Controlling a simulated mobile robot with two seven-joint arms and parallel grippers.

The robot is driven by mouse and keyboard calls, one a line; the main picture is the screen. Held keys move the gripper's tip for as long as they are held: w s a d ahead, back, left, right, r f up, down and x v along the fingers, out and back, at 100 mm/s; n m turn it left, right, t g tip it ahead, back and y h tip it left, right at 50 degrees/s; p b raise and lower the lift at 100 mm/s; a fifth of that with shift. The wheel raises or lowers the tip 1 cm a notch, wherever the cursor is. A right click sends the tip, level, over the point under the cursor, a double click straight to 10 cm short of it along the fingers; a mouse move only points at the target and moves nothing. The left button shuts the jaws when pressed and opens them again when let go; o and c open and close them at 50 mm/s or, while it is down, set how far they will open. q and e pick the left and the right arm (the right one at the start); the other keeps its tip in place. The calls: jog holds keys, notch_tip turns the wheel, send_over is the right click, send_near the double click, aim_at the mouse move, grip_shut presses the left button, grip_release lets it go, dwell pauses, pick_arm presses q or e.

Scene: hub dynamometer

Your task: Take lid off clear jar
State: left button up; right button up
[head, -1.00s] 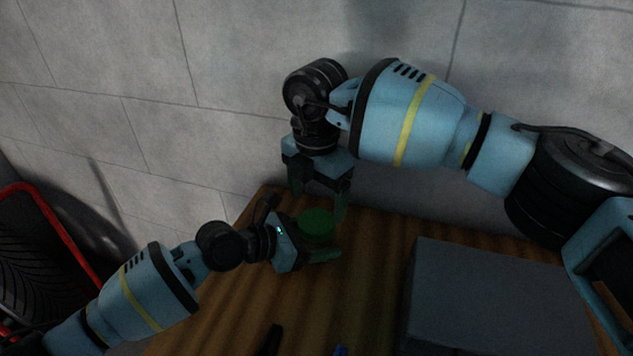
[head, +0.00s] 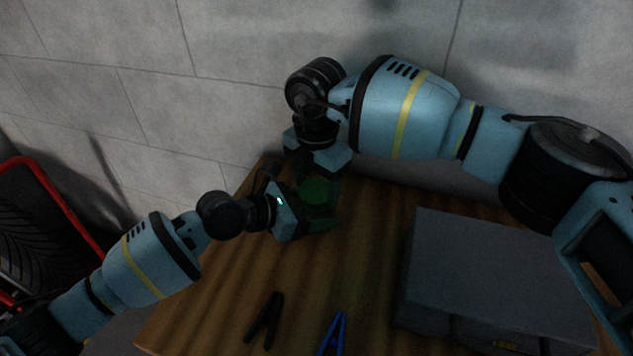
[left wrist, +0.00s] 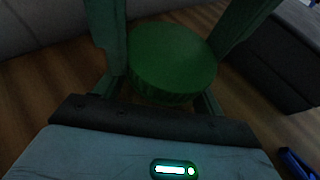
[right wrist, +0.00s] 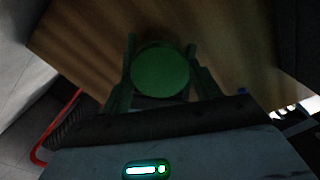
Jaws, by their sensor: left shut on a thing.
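The green lid (head: 315,191) is a round disc on top of the jar at the far end of the wooden table. It also shows from above in the left wrist view (left wrist: 172,58) and the right wrist view (right wrist: 160,70). The jar's body is hidden under the lid and behind the fingers. My left gripper (head: 306,204) comes in level from the left and is shut on the jar below the lid. My right gripper (head: 317,187) points down from above, one finger on each side of the lid. Whether its fingers press on the lid I cannot tell.
A grey case (head: 490,275) stands on the table at the right. Black-handled pliers (head: 264,320) and a blue-handled tool (head: 333,335) lie near the front. A block wall (head: 150,100) closes the back. A red-framed rack with a tire (head: 35,230) is at the left.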

jog(key=shift+c, duration=1)
jog(key=shift+n, duration=1.8)
jog(key=o, duration=1.1)
jog(key=shift+c, duration=0.2)
jog(key=shift+r, duration=2.25)
jog(key=shift+r+m, duration=1.75)
jog(key=shift+m, duration=0.05)
jog(key=shift+c, duration=0.2)
jog(key=shift+f, duration=4.05)
